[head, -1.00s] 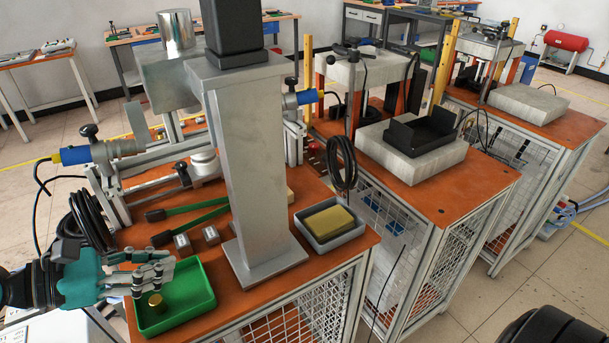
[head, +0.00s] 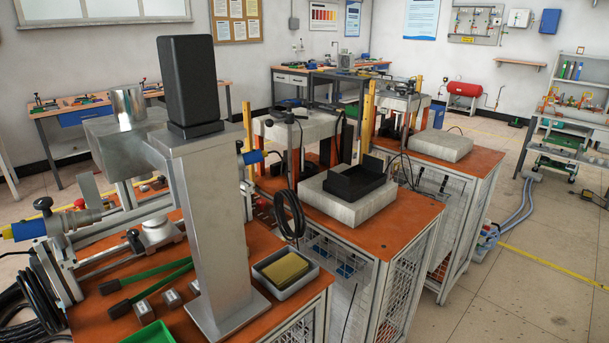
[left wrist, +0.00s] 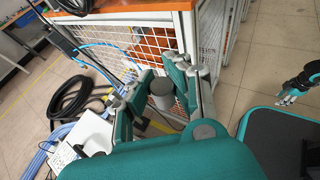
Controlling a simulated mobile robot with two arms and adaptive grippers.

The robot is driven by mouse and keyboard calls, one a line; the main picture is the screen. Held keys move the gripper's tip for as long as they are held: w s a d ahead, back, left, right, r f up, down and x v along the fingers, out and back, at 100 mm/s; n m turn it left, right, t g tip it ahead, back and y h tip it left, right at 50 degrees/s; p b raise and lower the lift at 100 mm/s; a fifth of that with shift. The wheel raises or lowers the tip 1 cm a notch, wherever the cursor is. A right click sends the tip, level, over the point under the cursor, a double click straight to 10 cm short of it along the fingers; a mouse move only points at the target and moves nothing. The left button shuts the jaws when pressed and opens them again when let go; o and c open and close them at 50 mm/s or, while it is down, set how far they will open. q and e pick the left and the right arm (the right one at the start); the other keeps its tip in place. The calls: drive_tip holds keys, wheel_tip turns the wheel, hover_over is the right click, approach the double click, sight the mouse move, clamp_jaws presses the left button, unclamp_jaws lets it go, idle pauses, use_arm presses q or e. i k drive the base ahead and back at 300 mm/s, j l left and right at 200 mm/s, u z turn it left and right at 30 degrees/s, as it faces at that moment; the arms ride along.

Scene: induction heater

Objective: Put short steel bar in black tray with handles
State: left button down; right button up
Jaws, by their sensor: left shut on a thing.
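In the left wrist view, my left gripper (left wrist: 158,90) is shut on a short grey steel bar (left wrist: 162,88), a round piece held between its teal fingers. The gripper is in the air beside a mesh-sided bench. The left gripper is out of the head view. The black tray with handles (head: 355,182) sits on a pale block on the middle bench, with raised black ends. A black and teal gripper, my right one (left wrist: 287,98), shows small at the right edge of the left wrist view; its fingers are too small to judge.
The near bench (head: 255,318) holds a tall steel column (head: 213,240), a grey tray (head: 312,268) with a yellow block, green-handled tongs (head: 160,279), small metal blocks (head: 145,310) and a green tray (head: 150,334). Black cable (head: 290,212) hangs before the middle bench. Floor at right (head: 540,290) is clear.

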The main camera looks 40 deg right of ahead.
sight(363, 181)
drive_tip(key=l+u, duration=0.1)
drive_tip(key=l, duration=0.35)
drive_tip(key=k+l, duration=0.15)
drive_tip(key=l, duration=0.3)
drive_tip(key=l+u, duration=0.15)
drive_tip(key=l, duration=0.3)
drive_tip(key=k+l+u, duration=0.1)
drive_tip(key=l, duration=0.35)
drive_tip(key=k+l, duration=0.2)
drive_tip(key=l, duration=0.2)
drive_tip(key=k+l+u, duration=0.15)
drive_tip(key=l, duration=0.3)
drive_tip(key=k+l, duration=0.1)
drive_tip(key=l, duration=0.3)
drive_tip(key=l+u, duration=0.1)
drive_tip(key=l, duration=0.4)
drive_tip(key=l+u, duration=0.15)
drive_tip(key=l, duration=0.4)
drive_tip(key=k+l+u, duration=0.1)
drive_tip(key=l, duration=0.4)
drive_tip(key=k+l+u, duration=0.15)
drive_tip(key=l, duration=0.35)
drive_tip(key=l+u, duration=0.1)
drive_tip(key=l, duration=0.45)
